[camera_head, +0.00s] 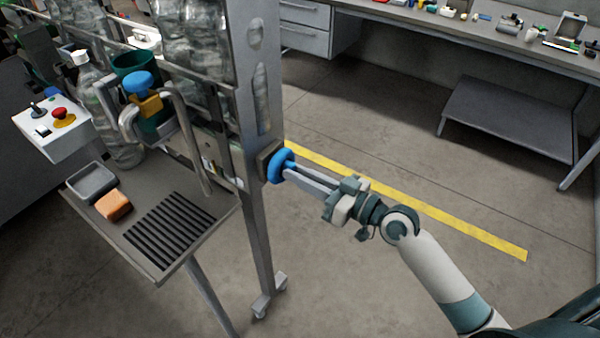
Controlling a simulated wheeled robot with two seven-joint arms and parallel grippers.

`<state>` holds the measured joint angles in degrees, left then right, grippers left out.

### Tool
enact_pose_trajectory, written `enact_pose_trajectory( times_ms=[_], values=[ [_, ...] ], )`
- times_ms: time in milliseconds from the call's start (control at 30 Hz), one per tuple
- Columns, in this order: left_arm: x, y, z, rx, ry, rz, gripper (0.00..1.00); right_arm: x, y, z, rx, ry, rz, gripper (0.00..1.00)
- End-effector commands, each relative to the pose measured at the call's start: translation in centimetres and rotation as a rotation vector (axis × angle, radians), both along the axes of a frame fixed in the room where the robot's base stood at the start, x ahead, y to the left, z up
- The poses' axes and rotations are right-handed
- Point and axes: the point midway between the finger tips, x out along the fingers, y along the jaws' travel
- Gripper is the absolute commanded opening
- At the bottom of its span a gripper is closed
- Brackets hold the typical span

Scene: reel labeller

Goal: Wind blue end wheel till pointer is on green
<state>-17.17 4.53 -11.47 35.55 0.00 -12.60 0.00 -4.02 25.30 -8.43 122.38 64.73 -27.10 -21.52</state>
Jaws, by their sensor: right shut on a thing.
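The blue end wheel (277,165) sits on the right end of the labeller frame, at the machine's upright post. My right gripper (291,171) reaches in from the right with its fingers at the wheel, shut on it. The fingers cover part of the wheel's right side. A second blue knob (138,82) sits on top of a yellow block (148,104) at the machine's front. I cannot make out the pointer or a green mark. My left gripper is not in view.
A shelf with a black grate (168,229), a grey tray (91,181) and an orange block (113,205) juts out at the front left. A white control box with a red button (60,113) is further left. Floor right of the post is clear, with a yellow line (430,220).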

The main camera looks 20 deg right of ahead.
Motion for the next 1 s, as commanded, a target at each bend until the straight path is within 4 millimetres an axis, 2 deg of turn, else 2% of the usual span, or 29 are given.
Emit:
enact_pose_trajectory(
  times_ms=[1000],
  values=[
    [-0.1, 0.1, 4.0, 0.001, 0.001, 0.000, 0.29, 0.1, -0.1, 0.3, 0.752, 0.584, -0.002, 0.00]
  ],
)
